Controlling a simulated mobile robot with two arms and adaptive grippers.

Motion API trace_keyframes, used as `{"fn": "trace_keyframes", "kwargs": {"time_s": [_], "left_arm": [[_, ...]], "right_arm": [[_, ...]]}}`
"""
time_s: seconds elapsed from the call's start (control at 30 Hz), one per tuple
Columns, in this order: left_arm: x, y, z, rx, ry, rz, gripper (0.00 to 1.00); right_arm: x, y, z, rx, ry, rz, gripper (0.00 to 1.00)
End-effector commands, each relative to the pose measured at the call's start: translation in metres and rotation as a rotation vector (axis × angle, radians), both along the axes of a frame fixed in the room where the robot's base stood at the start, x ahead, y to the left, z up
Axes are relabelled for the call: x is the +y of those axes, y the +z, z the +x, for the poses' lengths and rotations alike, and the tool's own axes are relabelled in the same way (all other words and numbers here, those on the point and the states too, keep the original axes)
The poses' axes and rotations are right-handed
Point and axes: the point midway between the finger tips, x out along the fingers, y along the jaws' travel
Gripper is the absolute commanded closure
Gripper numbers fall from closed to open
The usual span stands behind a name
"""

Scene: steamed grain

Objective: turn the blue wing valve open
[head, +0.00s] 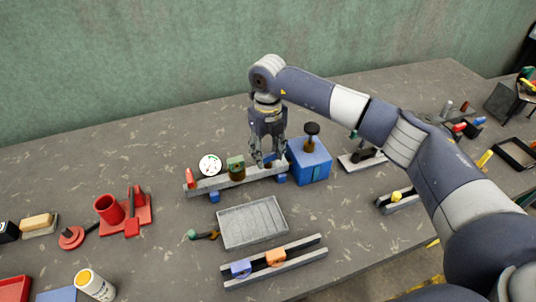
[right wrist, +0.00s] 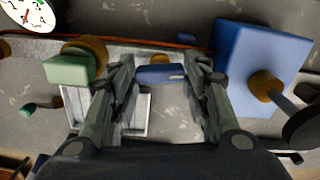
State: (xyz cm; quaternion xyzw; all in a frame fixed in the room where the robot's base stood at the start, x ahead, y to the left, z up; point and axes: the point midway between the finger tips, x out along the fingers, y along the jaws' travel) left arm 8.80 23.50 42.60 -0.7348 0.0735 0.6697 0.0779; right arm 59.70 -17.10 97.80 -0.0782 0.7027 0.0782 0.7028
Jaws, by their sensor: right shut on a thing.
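My right gripper (head: 268,161) reaches down from above onto the grey valve rail (head: 210,184). In the right wrist view the blue wing valve (right wrist: 160,74) lies between the two fingertips, and the gripper (right wrist: 160,85) is shut on it. The wing lies across the gap between the fingers. In the head view the fingers mostly hide the blue valve. A green wing valve (head: 236,164) on a brass body stands to its left on the same rail, and also shows in the right wrist view (right wrist: 68,70). My left gripper is not in view.
A round white gauge (head: 210,164) and a red part (head: 190,179) are at the rail's left end. A blue box (head: 309,163) with a dark knob stands close right of the gripper. A grey tray (head: 252,222) and another rail (head: 300,258) lie in front.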

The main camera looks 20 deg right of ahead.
Motion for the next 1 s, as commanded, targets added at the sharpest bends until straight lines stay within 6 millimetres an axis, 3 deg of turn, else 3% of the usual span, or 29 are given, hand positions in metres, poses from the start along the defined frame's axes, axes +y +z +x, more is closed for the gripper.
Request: {"fn": "trace_keyframes", "kwargs": {"time_s": [0.4,0.93,0.97,1.0], "left_arm": [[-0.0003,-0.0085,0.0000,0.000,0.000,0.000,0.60],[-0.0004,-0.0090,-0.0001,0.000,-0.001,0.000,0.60],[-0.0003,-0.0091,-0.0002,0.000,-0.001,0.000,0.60],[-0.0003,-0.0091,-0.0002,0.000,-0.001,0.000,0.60]], "right_arm": [[0.0004,-0.0009,-0.0001,0.000,-0.180,0.001,0.81],[0.0002,-0.0005,-0.0002,0.001,-0.205,0.001,0.81],[0.0001,-0.0005,-0.0002,0.001,-0.205,0.001,0.55],[0.0001,-0.0005,-0.0002,0.001,-0.205,0.001,0.46]]}}
